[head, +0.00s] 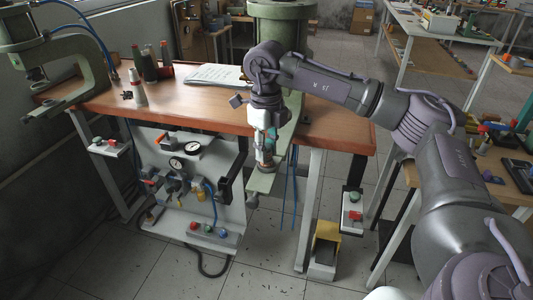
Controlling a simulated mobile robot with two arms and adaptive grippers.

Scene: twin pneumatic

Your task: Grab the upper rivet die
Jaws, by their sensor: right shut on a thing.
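My right gripper (266,145) points down at the front of the green press (285,52), just past the front edge of the wooden bench. It is shut around a small metal part, the upper rivet die (267,157), which is mostly hidden by the fingers. A dark round piece (265,167) shows just below the fingertips, above the press's pale green lower arm (261,182). I cannot tell whether the die is still seated in the press. My left gripper is out of view.
A second green press (78,62) stands at left. A gauge panel (190,185) hangs below.

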